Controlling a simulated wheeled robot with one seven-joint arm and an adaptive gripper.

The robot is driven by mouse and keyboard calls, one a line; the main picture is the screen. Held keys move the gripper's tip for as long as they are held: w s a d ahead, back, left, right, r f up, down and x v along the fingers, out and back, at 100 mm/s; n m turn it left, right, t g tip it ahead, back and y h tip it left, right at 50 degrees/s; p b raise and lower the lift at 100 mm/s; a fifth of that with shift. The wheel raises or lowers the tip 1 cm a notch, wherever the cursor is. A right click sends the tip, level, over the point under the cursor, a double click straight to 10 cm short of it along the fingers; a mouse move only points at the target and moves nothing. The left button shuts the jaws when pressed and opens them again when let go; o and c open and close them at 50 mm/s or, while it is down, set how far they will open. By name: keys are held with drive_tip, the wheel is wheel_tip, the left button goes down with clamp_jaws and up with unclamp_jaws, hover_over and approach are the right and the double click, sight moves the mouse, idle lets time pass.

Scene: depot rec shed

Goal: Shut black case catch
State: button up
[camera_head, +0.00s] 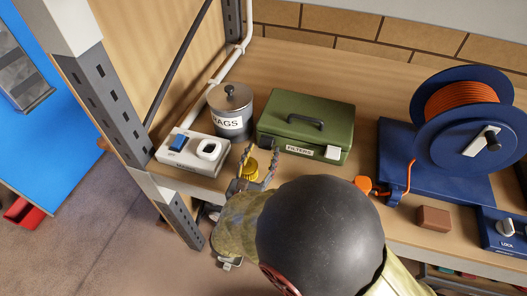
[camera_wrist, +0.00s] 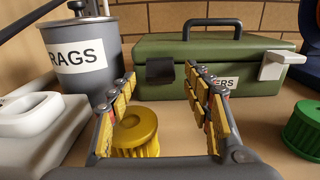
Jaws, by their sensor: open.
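The green case (camera_head: 305,122) stands on the shelf with its lid down and a "FILTERS" label on its front. It also shows in the wrist view (camera_wrist: 225,50). Its black catch (camera_wrist: 160,70) is at the front left, near the lid seam, and seems to stand out from the front; how far is hard to tell. A white catch (camera_wrist: 284,68) juts out at the front right. My gripper (camera_head: 258,165) is open and empty in front of the case, its fingers (camera_wrist: 159,76) on either side of the black catch in the wrist view, apparently short of it.
A ribbed yellow cap (camera_wrist: 136,130) sits low between my fingers. A green cap (camera_wrist: 304,128) stands right. The "RAGS" tin (camera_head: 231,112) and a white switch box (camera_head: 193,151) are left. A blue cable reel (camera_head: 468,115) and brown block (camera_head: 434,218) are right.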

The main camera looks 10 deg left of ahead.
drive_tip(key=shift+w, duration=0.9)
drive_tip(key=shift+c, duration=1.3)
drive_tip(key=shift+d, duration=0.1)
drive_tip(key=c, duration=0.9)
drive_tip(key=shift+r, duration=0.1)
